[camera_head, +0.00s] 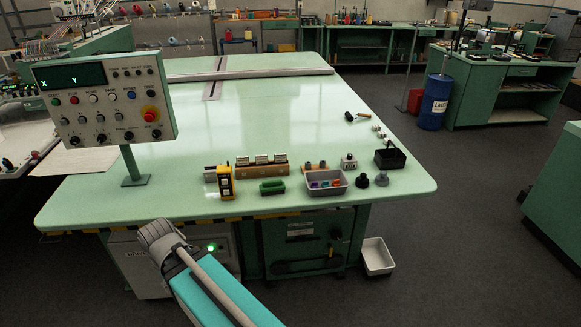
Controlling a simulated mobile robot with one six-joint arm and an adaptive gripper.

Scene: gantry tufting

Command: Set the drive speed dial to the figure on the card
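A pale control panel (104,98) stands on a post at the left of the green table. It has a dark display reading X and Y, rows of buttons and black knobs, and a red stop button (150,114). The knob labels are too small to read, so I cannot tell which is the drive speed dial. I cannot make out the card with the figure. My teal arm link (205,290) rises from the bottom edge to a grey joint in front of the table. No gripper fingers show.
On the table's front right are a yellow-black device (225,182), a wooden block with several pieces (262,170), a grey tray (326,190) and a black box (390,158). The table's middle is clear. A white bin (377,257) is on the floor; a blue drum (435,101) stands right.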

